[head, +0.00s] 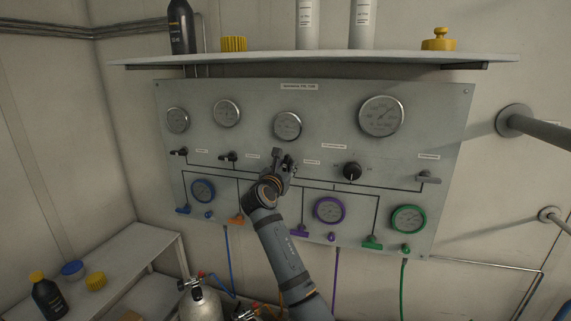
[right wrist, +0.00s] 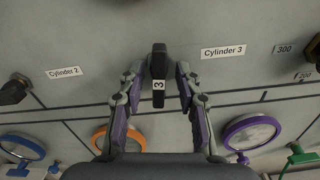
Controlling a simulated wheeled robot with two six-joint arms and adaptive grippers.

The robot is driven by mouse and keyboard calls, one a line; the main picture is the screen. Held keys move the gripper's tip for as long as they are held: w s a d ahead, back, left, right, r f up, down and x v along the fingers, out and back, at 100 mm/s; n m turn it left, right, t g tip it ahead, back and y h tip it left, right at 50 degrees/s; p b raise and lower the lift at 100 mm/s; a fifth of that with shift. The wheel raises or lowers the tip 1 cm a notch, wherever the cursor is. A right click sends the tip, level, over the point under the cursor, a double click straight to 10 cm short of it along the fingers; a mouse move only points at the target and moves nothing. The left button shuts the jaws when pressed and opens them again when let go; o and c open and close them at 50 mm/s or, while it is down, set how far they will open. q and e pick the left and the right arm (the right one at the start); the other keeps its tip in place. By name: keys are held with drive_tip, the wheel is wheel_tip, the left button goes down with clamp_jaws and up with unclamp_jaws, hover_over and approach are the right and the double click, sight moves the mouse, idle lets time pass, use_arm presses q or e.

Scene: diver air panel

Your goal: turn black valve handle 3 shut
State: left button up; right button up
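My right gripper (right wrist: 160,80) is open, with one finger on each side of the handle and a visible gap on both sides. In the head view my right gripper (head: 284,158) is at the middle of the panel and largely hides the handle. My left gripper is not in view.
Black valve handles (head: 180,152) and (head: 229,156) sit left of my gripper on the panel (head: 330,95). A black knob (head: 352,171) is to the right. Gauges, including a purple-rimmed one (head: 329,210), are above and below. A shelf (head: 300,58) juts out above.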

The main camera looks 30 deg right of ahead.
drive_tip(key=shift+w, duration=0.1)
drive_tip(key=shift+c, duration=0.2)
clamp_jaws()
drive_tip(key=m, duration=0.2)
drive_tip(key=shift+m, duration=0.4)
drive_tip(key=m, duration=0.2)
drive_tip(key=shift+w+a+m+b, duration=0.1)
drive_tip(key=shift+m+b, duration=0.2)
drive_tip(key=m+b, duration=0.2)
drive_tip(key=m, duration=0.3)
drive_tip(key=shift+w+m, duration=0.1)
drive_tip(key=shift+m, duration=0.2)
drive_tip(key=m+b, duration=0.2)
drive_tip(key=m, duration=0.2)
drive_tip(key=shift+r+m+b, duration=0.1)
drive_tip(key=shift+m+b, duration=0.25)
drive_tip(key=shift+m, duration=0.05)
